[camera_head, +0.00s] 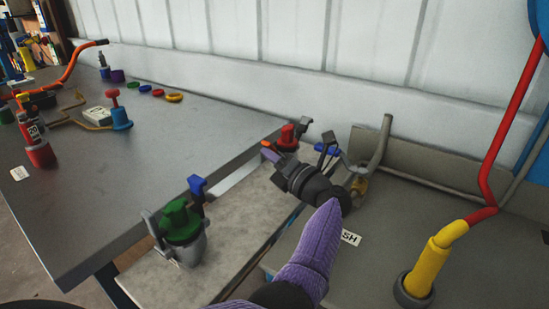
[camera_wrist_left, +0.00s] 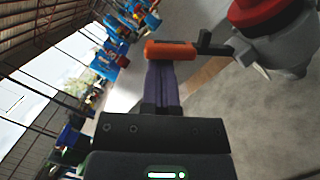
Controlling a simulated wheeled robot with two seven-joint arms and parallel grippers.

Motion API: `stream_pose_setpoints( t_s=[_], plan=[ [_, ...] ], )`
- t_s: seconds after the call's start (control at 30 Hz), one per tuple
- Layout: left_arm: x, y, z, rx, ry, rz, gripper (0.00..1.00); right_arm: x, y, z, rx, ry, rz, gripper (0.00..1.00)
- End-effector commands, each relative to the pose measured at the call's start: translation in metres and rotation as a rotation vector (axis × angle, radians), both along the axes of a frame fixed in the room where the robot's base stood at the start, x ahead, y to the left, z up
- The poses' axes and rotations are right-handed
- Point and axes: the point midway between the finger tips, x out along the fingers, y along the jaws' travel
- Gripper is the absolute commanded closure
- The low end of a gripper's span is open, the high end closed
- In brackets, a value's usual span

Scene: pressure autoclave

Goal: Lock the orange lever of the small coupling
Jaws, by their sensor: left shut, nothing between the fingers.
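The small coupling (camera_head: 288,137) has a red cap and stands behind my left gripper, which hides its lower part. In the left wrist view, its red cap and grey body (camera_wrist_left: 270,35) are at the upper right. Its orange lever (camera_wrist_left: 170,50) sticks out to the left from a black joint. In the head view only a bit of the orange lever (camera_head: 266,144) shows. My left gripper (camera_head: 270,154) is shut and empty. Its purple fingertips (camera_wrist_left: 160,68) are right at the orange lever; I cannot tell if they touch it.
A green-capped coupling (camera_head: 182,222) with a blue handle stands nearer on the same pale plate (camera_head: 145,273). A bent grey pipe (camera_head: 382,142) and blue lever (camera_head: 326,149) lie beyond my gripper. A yellow and red pipe (camera_head: 425,265) rises at right. The grey table (camera_head: 190,120) is at left.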

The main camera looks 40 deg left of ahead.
Motion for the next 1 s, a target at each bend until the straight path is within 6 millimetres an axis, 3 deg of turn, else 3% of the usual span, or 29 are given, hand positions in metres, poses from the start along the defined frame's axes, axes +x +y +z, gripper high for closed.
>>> stream_pose_setpoints(
  t_s=[0.23,0.6,1.0],
  plan=[
    [0.011,0.003,0.016,-0.025,0.21,-0.002,1.0,0.005,-0.002,0.017,-0.002,-0.012,0.001,0.23],
    [0.025,0.004,0.024,-0.053,0.481,-0.002,1.0,0.006,0.008,0.018,0.014,-0.019,-0.004,0.23],
    [0.031,0.005,0.027,-0.054,0.489,-0.001,1.0,0.006,0.006,0.014,0.01,-0.016,-0.003,0.23]
  ],
)
